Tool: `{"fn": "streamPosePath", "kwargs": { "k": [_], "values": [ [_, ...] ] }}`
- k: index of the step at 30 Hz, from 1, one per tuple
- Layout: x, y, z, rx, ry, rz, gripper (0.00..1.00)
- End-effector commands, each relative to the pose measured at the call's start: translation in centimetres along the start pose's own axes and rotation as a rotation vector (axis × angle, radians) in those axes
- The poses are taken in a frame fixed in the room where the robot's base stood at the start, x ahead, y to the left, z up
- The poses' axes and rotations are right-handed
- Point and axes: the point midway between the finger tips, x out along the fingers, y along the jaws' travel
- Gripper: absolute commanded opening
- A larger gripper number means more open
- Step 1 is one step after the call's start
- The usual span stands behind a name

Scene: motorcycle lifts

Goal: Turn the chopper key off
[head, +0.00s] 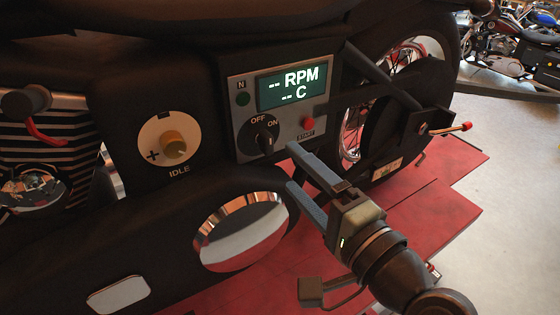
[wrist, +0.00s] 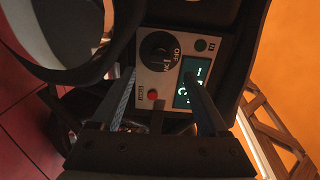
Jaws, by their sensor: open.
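The black chopper key switch (head: 264,137) sits on the grey control panel (head: 243,150) in the head view, below the OFF and ON labels. It also shows in the wrist view as a round black knob (wrist: 159,53), ahead of my fingertips. Which label the key points at is too small to tell for sure. My gripper (head: 291,167) is open and empty, to the lower right of the switch and apart from it. In the wrist view its two fingers (wrist: 160,74) spread with the panel between and beyond them. The display (head: 291,87) reads "-- RPM" and "-- C".
A red START button (head: 307,124) sits right of the switch, close to my upper finger. A green N light (head: 242,99) is at upper left. The IDLE knob (head: 174,144) is further left. The rear wheel (head: 400,95) and red lift (head: 430,210) are at right.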

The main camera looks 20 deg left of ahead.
Motion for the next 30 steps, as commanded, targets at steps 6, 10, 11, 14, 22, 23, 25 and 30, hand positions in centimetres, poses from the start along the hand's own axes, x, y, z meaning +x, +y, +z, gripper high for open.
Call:
{"fn": "streamPosePath", "kwargs": {
  "k": [6,10,11,14,22,23,25,30],
  "values": [
    [-4.0,0.1,-0.1,-0.001,0.002,0.0,0.78],
    [-5.1,0.1,0.0,0.0,0.0,0.001,0.78],
    [-5.2,0.1,0.0,0.0,-0.001,0.001,0.78],
    [-5.4,0.0,0.1,0.0,-0.002,0.001,0.78],
    [-5.4,0.0,0.0,0.001,-0.002,0.001,0.78],
    [-5.4,0.0,0.0,0.001,-0.002,0.001,0.78],
    [-5.4,0.0,0.0,0.001,-0.001,0.001,0.78],
    [-5.0,-0.7,-0.6,-0.067,0.04,0.005,0.78]
  ]
}}
